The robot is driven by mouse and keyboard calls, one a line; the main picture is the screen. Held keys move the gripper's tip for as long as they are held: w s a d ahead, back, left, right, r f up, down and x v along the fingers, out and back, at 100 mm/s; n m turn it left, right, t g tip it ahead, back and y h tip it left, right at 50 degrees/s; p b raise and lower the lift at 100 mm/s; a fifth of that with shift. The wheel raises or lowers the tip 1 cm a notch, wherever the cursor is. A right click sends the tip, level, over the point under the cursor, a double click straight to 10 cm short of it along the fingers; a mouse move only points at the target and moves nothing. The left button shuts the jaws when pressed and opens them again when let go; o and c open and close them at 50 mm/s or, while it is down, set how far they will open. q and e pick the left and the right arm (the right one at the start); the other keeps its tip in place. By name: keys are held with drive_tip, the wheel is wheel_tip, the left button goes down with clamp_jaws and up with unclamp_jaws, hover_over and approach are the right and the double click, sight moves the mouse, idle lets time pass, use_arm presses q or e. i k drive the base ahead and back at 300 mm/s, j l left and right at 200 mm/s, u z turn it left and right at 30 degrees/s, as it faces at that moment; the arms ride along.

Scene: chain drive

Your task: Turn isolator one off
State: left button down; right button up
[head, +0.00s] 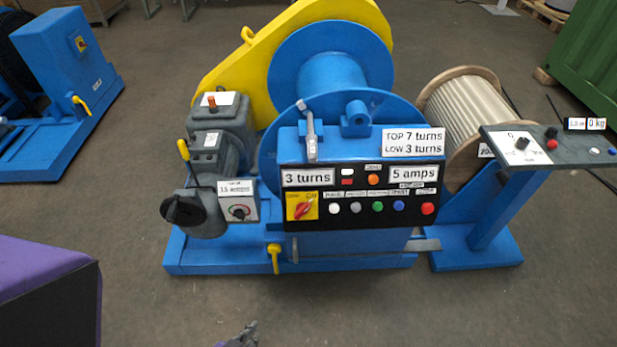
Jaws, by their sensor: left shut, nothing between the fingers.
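A red rotary isolator switch on a yellow plate (302,207) sits at the left end of the black control panel (365,220) on the blue winch. Its red handle looks tilted diagonally; the small lettering around it is hard to read. I cannot tell from labels which one is isolator one. My left gripper (243,337) shows only its tip at the bottom edge, shut and empty, well below and in front of the panel, touching nothing. My right gripper is not in view.
Coloured buttons (377,207) line the panel beside the switch. A grey motor with a black knob (184,210) stands left. A small control desk (560,148) stands right. A purple block (45,290) fills the lower left. The floor in front is clear.

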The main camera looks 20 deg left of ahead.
sight(302, 208)
drive_tip(key=l+u, duration=0.35)
drive_tip(key=l, duration=0.25)
drive_tip(key=k+l+u, duration=0.1)
drive_tip(key=l+u, duration=0.2)
drive_tip(key=l, duration=0.3)
